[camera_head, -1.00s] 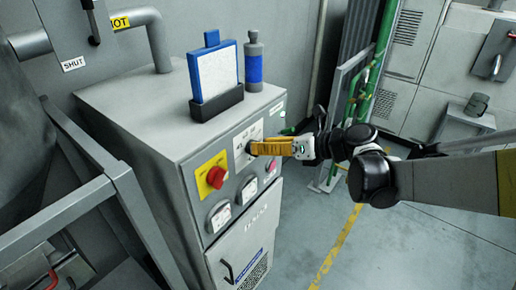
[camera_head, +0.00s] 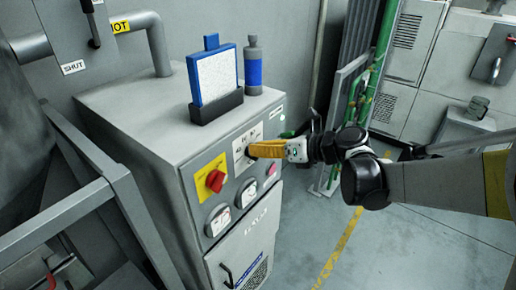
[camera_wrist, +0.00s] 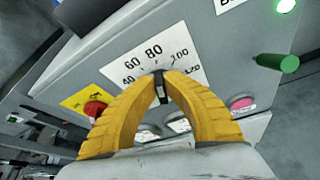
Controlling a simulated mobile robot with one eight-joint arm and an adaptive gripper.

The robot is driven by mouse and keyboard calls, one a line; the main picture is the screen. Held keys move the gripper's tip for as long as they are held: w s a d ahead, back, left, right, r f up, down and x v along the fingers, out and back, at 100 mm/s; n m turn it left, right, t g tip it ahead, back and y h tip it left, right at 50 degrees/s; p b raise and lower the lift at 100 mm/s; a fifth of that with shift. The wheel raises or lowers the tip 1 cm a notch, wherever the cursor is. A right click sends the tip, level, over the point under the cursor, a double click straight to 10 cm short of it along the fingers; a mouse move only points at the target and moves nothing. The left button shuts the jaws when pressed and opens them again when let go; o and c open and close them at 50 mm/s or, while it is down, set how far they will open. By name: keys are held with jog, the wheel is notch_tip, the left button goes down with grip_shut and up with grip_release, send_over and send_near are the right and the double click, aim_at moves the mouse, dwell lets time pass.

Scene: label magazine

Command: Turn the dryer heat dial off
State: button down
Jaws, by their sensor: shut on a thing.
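The dryer (camera_head: 140,125) is a grey cabinet with controls on its front face. The heat dial's white scale plate (camera_head: 246,139) is on the upper front, and in the wrist view the scale (camera_wrist: 150,52) reads 60, 80, 100 and more. My yellow-fingered gripper (camera_head: 252,151) reaches in from the right and is at the dial. In the wrist view my gripper (camera_wrist: 160,78) has its fingertips closed on the dark dial knob (camera_wrist: 162,92). The fingers hide most of the knob, so I cannot tell its setting.
A red knob on a yellow plate (camera_head: 209,172) sits left of the dial, with round gauges (camera_head: 218,219) below. A green lever (camera_wrist: 278,63) and lit green lamp (camera_wrist: 285,6) lie right. A blue-framed board (camera_head: 215,75) and bottle (camera_head: 253,62) stand on top.

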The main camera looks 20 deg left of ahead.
jog(key=shift+s+n, duration=0.1)
jog(key=shift+n, duration=0.2)
jog(key=shift+s+a+n+t+h, duration=0.2)
jog(key=shift+n+t+h, duration=0.4)
jog(key=shift+n, duration=0.4)
jog(key=shift+s+n+t, duration=0.15)
jog(key=shift+n+t, duration=0.55)
jog(key=shift+n, duration=0.2)
jog(key=n+t, duration=0.1)
jog(key=n+t+b, duration=0.1)
jog(key=n, duration=0.1)
jog(key=n+t, duration=0.1)
jog(key=shift+s+a+f+h+b, duration=0.15)
jog(key=shift+s+f+h+b, duration=0.1)
jog(key=shift+f+h+b, duration=0.1)
jog(key=n+t+b, duration=0.1)
jog(key=n+b, duration=0.1)
jog(key=n, duration=0.1)
jog(key=n+t+b, duration=0.1)
jog(key=n+b, duration=0.1)
jog(key=shift+s+f+t, duration=0.1)
jog(key=shift+f+t, duration=0.2)
jog(key=n+t+y+b, duration=0.1)
jog(key=n+b, duration=0.1)
jog(key=shift+f+n, duration=0.1)
jog(key=shift+n, duration=0.3)
jog(key=shift+n+y+b, duration=0.35)
jog(key=shift+n+b, duration=0.25)
jog(key=shift+n, duration=0.3)
jog(key=shift+a, duration=0.1)
